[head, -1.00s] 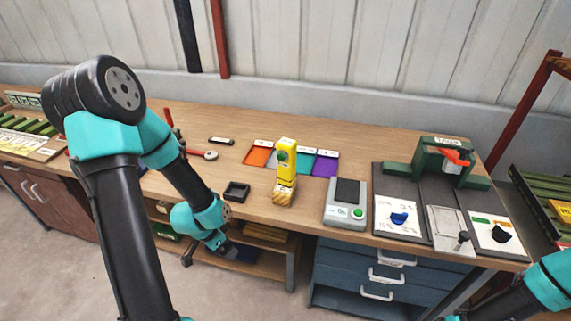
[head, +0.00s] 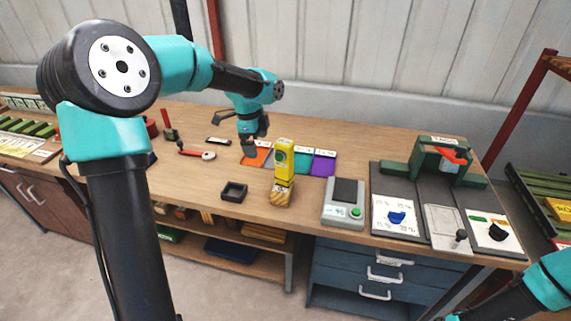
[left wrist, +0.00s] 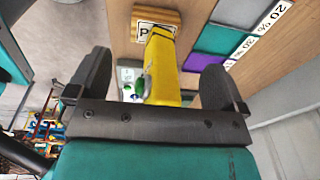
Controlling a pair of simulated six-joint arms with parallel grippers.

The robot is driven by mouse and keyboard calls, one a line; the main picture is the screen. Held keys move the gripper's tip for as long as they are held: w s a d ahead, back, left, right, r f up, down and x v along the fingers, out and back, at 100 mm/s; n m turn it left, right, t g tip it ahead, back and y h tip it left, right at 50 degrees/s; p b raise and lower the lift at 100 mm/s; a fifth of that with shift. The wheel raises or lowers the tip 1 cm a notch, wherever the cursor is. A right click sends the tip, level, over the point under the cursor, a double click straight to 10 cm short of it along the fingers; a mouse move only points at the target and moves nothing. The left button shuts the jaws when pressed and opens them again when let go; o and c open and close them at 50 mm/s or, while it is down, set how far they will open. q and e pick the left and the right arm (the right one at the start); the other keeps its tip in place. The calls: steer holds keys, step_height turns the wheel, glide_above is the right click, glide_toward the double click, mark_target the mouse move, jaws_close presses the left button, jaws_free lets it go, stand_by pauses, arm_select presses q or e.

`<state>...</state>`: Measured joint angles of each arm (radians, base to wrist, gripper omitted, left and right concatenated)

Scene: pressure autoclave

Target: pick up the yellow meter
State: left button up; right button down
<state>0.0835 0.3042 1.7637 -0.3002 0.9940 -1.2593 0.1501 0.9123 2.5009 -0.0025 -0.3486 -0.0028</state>
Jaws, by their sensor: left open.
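The yellow meter (head: 284,162) stands upright on a small wooden block (head: 282,193) near the middle of the workbench. My left gripper (head: 250,148) is just left of and behind the meter, over the coloured cards, open and empty. In the left wrist view the meter (left wrist: 164,68) shows between the two spread fingers of the left gripper (left wrist: 160,88), ahead of them; I cannot tell the exact gap. My right arm shows only in part at the lower right; its gripper is out of view.
Orange, teal and purple cards (head: 322,163) lie behind the meter. A small black tray (head: 234,191) sits to its left, and a grey scale (head: 344,202) to its right. A green and red device (head: 442,160) stands further right. Bare bench lies left of the tray.

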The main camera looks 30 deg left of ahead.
mark_target(284, 153)
arm_select(q)
steer(key=w+d+r+m, duration=0.1)
steer(key=d+r, duration=0.2)
steer(key=r, duration=0.4)
steer(key=w+d+r+m+y, duration=0.1)
steer(key=w+d+r+m, duration=0.1)
steer(key=d+r, duration=0.2)
step_height(284, 153, up, 3)
steer(key=shift+d+f+g, duration=0.1)
steer(key=shift+d+g, duration=0.05)
steer(key=shift+g, duration=0.25)
steer(key=shift+f, duration=0.1)
step_height(284, 153, down, 12)
steer(key=shift+f, duration=0.1)
steer(key=shift+d+f, duration=0.15)
steer(key=shift+f, duration=1.15)
steer(key=shift+d+f, duration=0.1)
steer(key=shift+f, duration=1.2)
